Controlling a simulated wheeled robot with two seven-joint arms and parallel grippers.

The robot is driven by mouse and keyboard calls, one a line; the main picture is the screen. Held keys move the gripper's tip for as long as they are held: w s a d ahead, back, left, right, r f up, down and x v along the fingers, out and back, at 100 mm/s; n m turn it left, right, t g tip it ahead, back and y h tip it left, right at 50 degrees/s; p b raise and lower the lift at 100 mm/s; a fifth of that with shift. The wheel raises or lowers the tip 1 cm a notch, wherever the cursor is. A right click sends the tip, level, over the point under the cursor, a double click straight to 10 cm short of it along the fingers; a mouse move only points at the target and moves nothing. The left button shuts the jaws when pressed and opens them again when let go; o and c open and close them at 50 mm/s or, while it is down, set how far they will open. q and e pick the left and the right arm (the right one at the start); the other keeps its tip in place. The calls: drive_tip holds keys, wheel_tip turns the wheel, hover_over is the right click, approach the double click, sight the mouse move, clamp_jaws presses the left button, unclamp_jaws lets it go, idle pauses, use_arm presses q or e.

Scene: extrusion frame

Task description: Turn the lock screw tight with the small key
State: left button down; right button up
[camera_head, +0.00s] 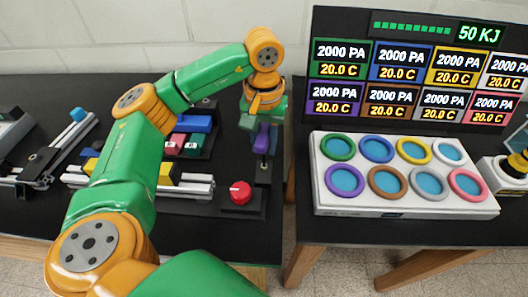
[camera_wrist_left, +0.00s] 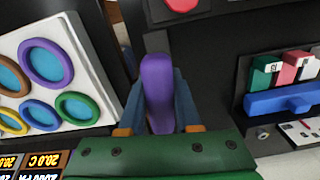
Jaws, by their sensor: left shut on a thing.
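My left gripper (camera_head: 262,132) points down over the right end of the left table and is shut on a purple handle, which I take to be the small key (camera_head: 262,140). In the left wrist view the purple key (camera_wrist_left: 157,90) sits between the two blue-grey fingers of the gripper (camera_wrist_left: 157,108). In the head view a thin dark shaft shows below the handle, reaching down toward a small black plate. I cannot tell whether its tip touches anything. The lock screw cannot be made out; the key and gripper cover that spot. My right gripper is not in view.
A red knob (camera_head: 240,191) on a black block stands just in front of the key. A tray with a blue block (camera_head: 194,124) and coloured pieces lies left, behind my arm. Aluminium rails (camera_head: 200,187) lie nearer. A white panel (camera_head: 405,203) with coloured rings stands right, across a gap.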

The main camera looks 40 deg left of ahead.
use_arm(q)
drive_tip(key=shift+m, duration=0.8)
drive_tip(key=shift+m, duration=0.7)
drive_tip(key=shift+m, duration=0.8)
